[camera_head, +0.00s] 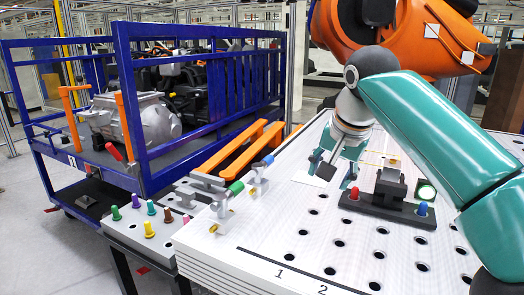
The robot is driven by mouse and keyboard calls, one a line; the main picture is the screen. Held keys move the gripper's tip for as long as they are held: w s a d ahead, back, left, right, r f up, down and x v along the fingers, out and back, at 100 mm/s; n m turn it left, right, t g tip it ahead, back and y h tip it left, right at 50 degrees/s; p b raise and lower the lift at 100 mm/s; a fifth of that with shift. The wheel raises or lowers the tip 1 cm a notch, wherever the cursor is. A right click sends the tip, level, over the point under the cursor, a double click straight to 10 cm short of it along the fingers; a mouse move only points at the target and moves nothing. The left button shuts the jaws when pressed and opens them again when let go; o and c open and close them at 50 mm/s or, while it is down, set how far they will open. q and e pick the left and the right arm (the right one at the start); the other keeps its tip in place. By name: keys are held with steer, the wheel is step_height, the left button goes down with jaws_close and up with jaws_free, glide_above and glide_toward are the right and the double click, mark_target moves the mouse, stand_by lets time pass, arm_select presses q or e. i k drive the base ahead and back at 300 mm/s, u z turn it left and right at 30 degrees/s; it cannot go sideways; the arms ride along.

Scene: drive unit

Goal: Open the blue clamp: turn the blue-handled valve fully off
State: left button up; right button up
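The blue-handled clamp (259,176) stands on the left part of the white perforated table, behind a similar green-handled clamp (222,204). Its blue handle (268,160) slants up to the right. My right arm reaches in from the right, and its gripper (336,174) points down over the table, to the right of the blue handle and apart from it. Its fingers look spread, with nothing seen between them. My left gripper is not in view.
A black fixture (385,208) with red and blue knobs stands right of my gripper. A side table (150,240) holds several coloured pegs. A blue caged cart (128,90) carries a metal engine part. An orange robot arm (400,38) hangs behind. The table front is clear.

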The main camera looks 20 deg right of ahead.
mark_target(257, 171)
steer(key=u, duration=0.05)
steer(key=i, duration=1.05)
steer(key=u, duration=0.05)
